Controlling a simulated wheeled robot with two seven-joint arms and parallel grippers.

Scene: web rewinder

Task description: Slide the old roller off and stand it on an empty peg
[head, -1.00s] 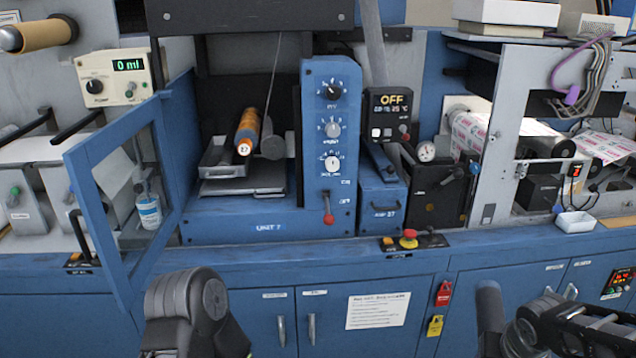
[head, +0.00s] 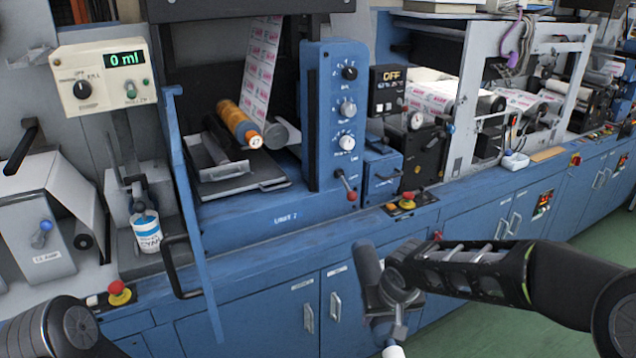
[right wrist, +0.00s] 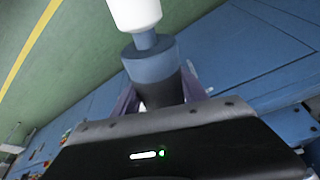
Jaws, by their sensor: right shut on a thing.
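In the head view my right gripper (head: 386,328) is low in front of the blue cabinet. It is shut on a white-ended cylinder (right wrist: 150,67), with a blue-grey collar and a dark part between the fingers in the right wrist view. Its white end also shows in the head view (head: 393,352). I cannot tell whether this is the old roller. An orange roller (head: 238,122) lies tilted inside the open unit, beside a dark roller (head: 222,138) and a grey roller (head: 276,133). I see no peg clearly. My left gripper is out of view.
A blue-framed door (head: 196,225) stands open left of the unit. A blue control panel (head: 334,115) with knobs and a red-tipped lever is on its right. A cyan-labelled can (head: 147,232) stands at left. Green floor (head: 475,335) is free in front of the cabinets.

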